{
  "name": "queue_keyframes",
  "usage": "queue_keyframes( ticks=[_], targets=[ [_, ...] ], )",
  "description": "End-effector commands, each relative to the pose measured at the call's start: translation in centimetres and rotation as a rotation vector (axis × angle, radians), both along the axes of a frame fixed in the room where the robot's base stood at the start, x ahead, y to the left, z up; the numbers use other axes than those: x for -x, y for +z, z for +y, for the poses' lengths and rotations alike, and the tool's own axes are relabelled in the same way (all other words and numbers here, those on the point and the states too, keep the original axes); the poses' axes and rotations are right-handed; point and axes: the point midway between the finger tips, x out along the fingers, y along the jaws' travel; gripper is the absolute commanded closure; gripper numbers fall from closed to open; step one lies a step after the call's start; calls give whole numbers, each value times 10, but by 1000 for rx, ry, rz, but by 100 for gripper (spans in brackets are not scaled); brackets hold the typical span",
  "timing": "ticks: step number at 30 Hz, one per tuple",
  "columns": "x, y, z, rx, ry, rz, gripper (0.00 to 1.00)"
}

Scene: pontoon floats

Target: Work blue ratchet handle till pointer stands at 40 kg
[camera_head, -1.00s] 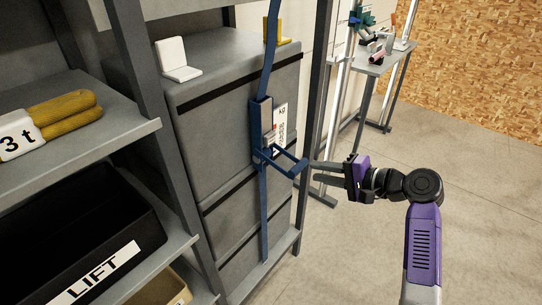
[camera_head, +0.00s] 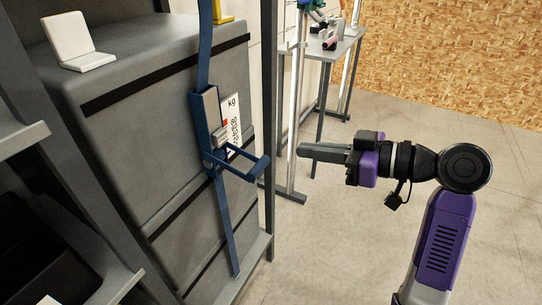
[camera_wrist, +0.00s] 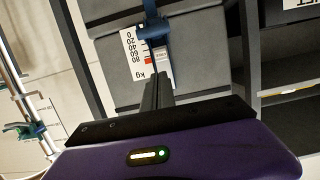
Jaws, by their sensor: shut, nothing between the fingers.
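The blue ratchet (camera_head: 207,125) hangs on a blue strap against the grey stacked floats. Its blue handle (camera_head: 247,167) juts out to the lower right. Beside the ratchet is a white kg scale (camera_head: 234,122); in the wrist view the scale (camera_wrist: 131,45) appears upside down, with figures from 0 to 80. A small red mark (camera_wrist: 149,60) shows there near the 80 end; I cannot tell for sure that it is the pointer. My gripper (camera_head: 303,152) is shut and empty, to the right of the handle and apart from it. Its fingers (camera_wrist: 157,91) point toward the ratchet.
A white angle piece (camera_head: 77,44) sits on top of the floats, and a yellow one (camera_head: 222,12) is farther back. A grey rack post (camera_head: 268,100) stands behind the ratchet. A small grey table (camera_head: 335,48) is at the back. The floor at right is clear.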

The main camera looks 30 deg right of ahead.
Motion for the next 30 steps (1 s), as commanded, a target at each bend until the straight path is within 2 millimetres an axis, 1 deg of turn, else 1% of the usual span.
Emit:
queue_keyframes(
  ticks=[5,8,19,21,24,30],
  targets=[
    [-10,-2,8,12,6,-7,100],
    [-22,-6,18,11,8,-7,100],
    [-79,-21,59,9,7,-6,100],
    [-80,-35,58,8,3,-1,100],
    [-79,-48,58,9,3,-3,100],
    [-80,-61,57,9,2,-6,100]
  ],
)
